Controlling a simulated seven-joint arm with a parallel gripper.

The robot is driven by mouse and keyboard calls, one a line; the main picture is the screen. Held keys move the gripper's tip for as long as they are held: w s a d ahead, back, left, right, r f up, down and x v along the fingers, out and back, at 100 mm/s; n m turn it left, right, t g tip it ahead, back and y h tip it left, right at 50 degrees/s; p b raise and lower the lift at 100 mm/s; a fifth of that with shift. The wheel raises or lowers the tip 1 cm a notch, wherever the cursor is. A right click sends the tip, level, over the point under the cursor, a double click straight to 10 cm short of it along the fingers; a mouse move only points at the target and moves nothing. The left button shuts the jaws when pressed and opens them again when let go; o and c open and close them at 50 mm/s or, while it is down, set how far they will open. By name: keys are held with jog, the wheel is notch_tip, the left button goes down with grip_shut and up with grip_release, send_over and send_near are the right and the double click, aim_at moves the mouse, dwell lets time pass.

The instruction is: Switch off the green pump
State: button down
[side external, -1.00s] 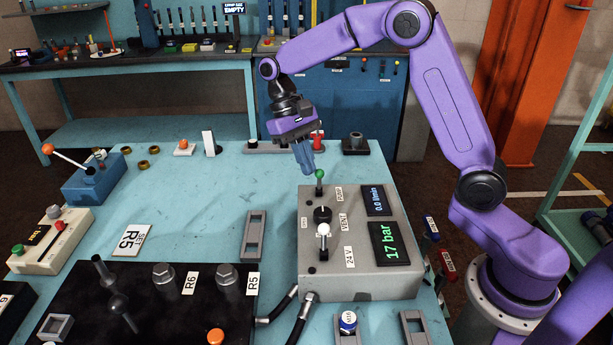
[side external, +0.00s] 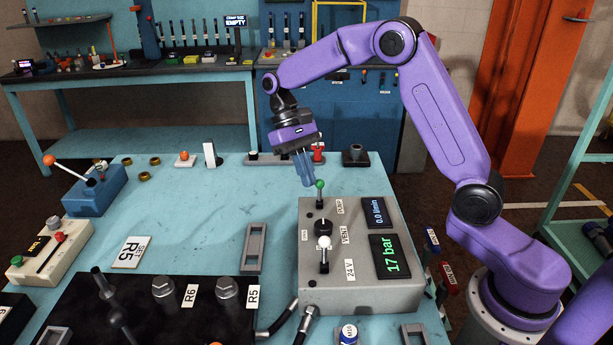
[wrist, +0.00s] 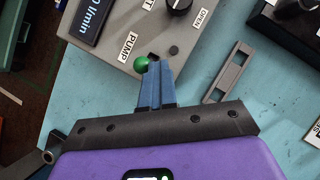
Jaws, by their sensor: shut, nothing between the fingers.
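The green-knobbed lever (side external: 320,185) marked PUMP stands at the far end of the grey control box (side external: 345,286). In the wrist view the green knob (wrist: 141,64) shows just beyond the fingertips, slightly to their left. My gripper (side external: 307,183) is shut and empty, its blue fingers pointing down beside the lever, on its left in the side view. The fingertips also show in the wrist view (wrist: 153,70). I cannot tell whether they touch the lever. The box's displays read 0.0 l/min (side external: 376,212) and 17 bar (side external: 393,255).
The box also carries a black VENT knob (side external: 323,227) and a white-knobbed 24 V lever (side external: 324,245). A grey slotted bracket (side external: 254,246) lies left of the box. A black block with bolts (side external: 165,310) stands at front left.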

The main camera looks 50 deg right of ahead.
jog(key=shift+s+a+f, duration=0.25)
jog(key=shift+s+f, duration=0.05)
jog(key=shift+s, duration=0.05)
jog(key=shift+w+a+r, duration=0.1)
jog(key=shift+a, duration=0.15)
jog(key=w+a+r, duration=0.3)
jog(key=w+r, duration=0.2)
jog(key=r, duration=0.5)
jog(key=shift+a, duration=0.1)
dwell(0.5)
